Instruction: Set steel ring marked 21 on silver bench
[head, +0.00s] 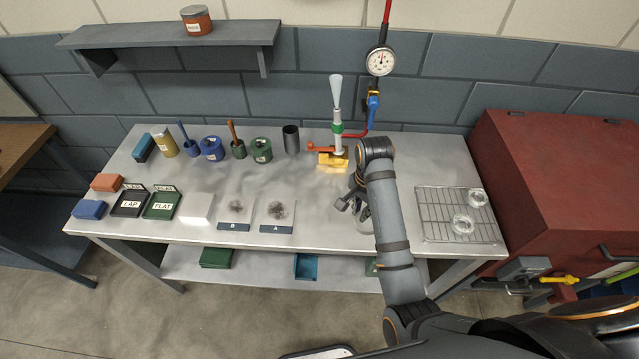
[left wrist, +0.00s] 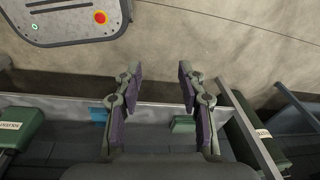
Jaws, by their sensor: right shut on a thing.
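My right gripper (head: 352,207) is low over the front of the silver bench (head: 325,225), right of label plate A. It is shut on a pale steel ring (head: 363,223), which my wrist partly hides; I cannot read a mark on it, nor tell whether it touches the bench. Two more shiny rings, one at the back (head: 477,197) and one nearer (head: 463,224), lie on the wire rack at the bench's right end; no number on them is legible. My left gripper (left wrist: 160,80) is open and empty in the left wrist view and does not show in the head view.
Dark grit patches lie by plates B (head: 234,227) and A (head: 277,229). Pots and trays fill the left. A red cabinet (head: 545,175) stands right of the wire rack (head: 440,210).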

